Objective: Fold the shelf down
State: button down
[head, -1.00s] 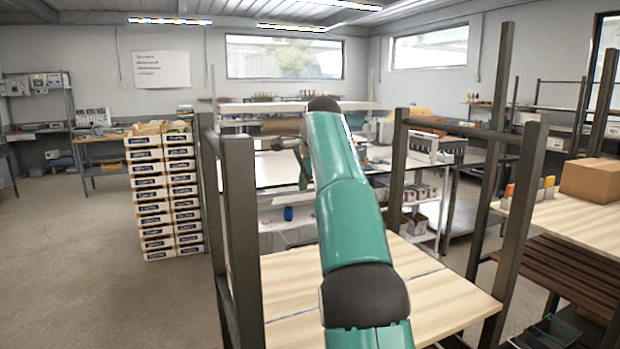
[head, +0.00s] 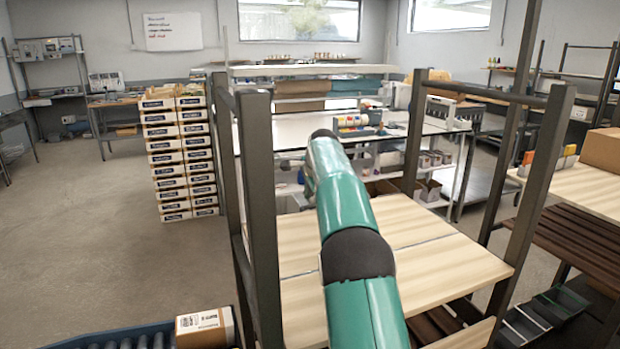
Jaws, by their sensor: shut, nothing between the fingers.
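The shelf is a pale wooden panel (head: 440,262) with a thin dark seam across it. It lies about level between dark metal posts, in front of me. My green arm crosses over it and hides its middle. A small part of my gripper (head: 290,160) shows left of the arm's far end, small and partly hidden by my arm. It is shut and empty, beyond the shelf's far edge, and I see no contact with the shelf. Any hinge or bracket under the panel is hidden.
Dark posts (head: 262,210) stand left of the shelf, and more posts (head: 535,205) stand right. A stack of labelled boxes (head: 180,155) is at the left. A white workbench (head: 400,130) stands behind. A blue bin (head: 85,342) is at the lower left. Floor is clear at left.

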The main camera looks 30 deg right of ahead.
jog(key=shift+w+f, duration=0.1)
jog(key=shift+f, duration=0.8)
jog(key=shift+r, duration=0.1)
jog(key=d+v, duration=0.1)
jog(key=v, duration=1.2)
jog(key=shift+a+r, duration=0.3)
jog(key=shift+a, duration=0.15)
